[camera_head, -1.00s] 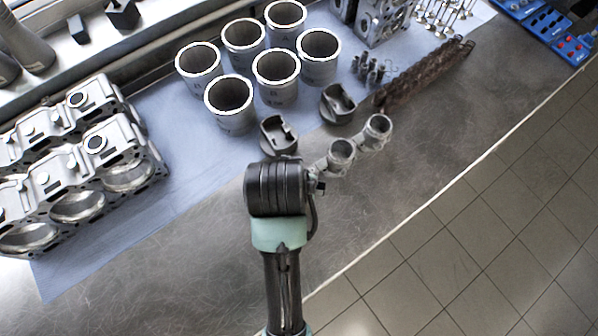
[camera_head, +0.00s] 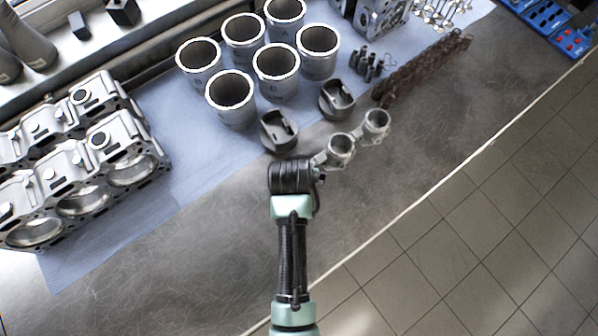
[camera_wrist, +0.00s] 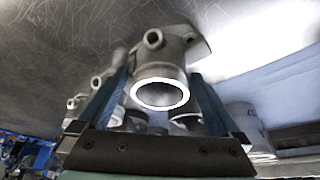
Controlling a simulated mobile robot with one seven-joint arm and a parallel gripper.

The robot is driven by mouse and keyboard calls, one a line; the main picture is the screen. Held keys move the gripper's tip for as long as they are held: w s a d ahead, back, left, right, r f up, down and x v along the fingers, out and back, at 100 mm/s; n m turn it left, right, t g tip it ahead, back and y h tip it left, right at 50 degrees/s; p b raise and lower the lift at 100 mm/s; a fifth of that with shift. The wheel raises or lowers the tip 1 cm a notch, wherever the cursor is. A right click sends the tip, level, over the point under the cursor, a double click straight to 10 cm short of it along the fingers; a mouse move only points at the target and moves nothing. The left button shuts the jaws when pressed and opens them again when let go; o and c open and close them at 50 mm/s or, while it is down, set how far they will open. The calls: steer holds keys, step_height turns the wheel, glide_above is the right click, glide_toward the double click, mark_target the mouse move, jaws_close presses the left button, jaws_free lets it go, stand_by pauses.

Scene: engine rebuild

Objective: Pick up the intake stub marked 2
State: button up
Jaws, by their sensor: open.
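No number can be read on either. In the wrist view my gripper (camera_wrist: 159,76) is open, with a blue finger on each side of one stub (camera_wrist: 160,68). That stub's round bright-rimmed mouth faces the camera. I cannot tell whether the fingers touch it. My wrist hides the gripper's jaws in the head view.
Two dark pistons (camera_head: 278,132) (camera_head: 338,99) stand just behind the stubs. Several cylinder liners (camera_head: 230,100) stand on the blue mat (camera_head: 190,180). The front bench is clear.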

steer(key=shift+w+f, duration=0.1)
steer(key=shift+f, duration=0.05)
jaws_close()
stand_by(0.4)
